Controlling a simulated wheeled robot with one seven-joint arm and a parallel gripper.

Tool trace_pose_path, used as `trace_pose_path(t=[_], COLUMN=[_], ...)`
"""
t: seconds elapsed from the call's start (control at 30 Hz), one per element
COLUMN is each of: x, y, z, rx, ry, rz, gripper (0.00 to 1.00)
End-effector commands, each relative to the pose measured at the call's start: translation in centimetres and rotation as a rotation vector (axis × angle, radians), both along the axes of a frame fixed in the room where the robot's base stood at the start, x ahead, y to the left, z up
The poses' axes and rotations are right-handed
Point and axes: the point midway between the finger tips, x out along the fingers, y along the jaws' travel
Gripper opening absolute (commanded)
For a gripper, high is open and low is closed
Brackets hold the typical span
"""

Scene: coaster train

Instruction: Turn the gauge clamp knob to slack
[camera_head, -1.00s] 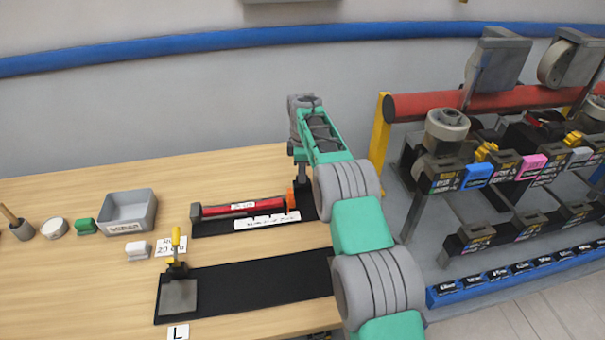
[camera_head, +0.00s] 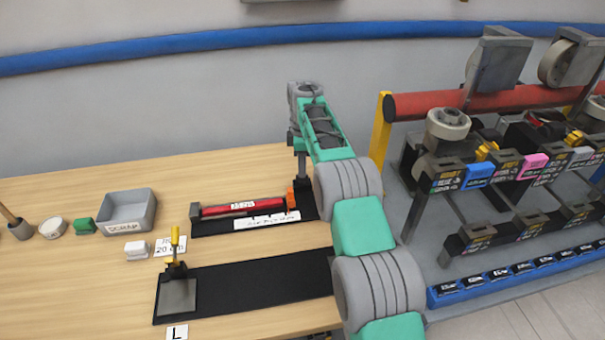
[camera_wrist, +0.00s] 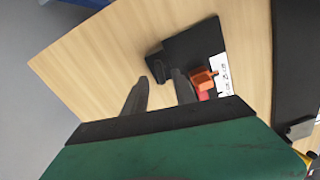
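The gauge is a black base plate (camera_head: 215,228) with a red bar (camera_head: 243,207) along it, on the wooden table. A small orange part (camera_head: 291,198), which looks like the clamp knob, stands at its right end. In the wrist view the orange part (camera_wrist: 203,80) lies just right of the fingers, with a dark block (camera_wrist: 157,62) at the plate's end. My gripper (camera_wrist: 158,78) is open and empty, with a clear gap between its two dark fingers. In the head view my gripper (camera_head: 302,178) hangs above the plate's right end, partly hidden by the arm. The knob's setting is too small to tell.
A larger black mat with a metal plate (camera_head: 177,297) and a yellow-handled clamp (camera_head: 176,245) lies in front. A coaster train (camera_head: 480,180) stands right, beyond a yellow post.

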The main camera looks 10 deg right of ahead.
Motion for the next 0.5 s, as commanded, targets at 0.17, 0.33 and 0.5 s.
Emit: trace_pose_path(t=[0.17, 0.33, 0.5], x=[0.1, 0.0, 0.0], y=[0.0, 0.0, 0.0], z=[3.4, 4.5, 4.6], rx=[0.000, 0.000, 0.000], ry=[-0.002, 0.001, 0.000], rz=[0.000, 0.000, 0.000], gripper=[0.33, 0.33, 0.33])
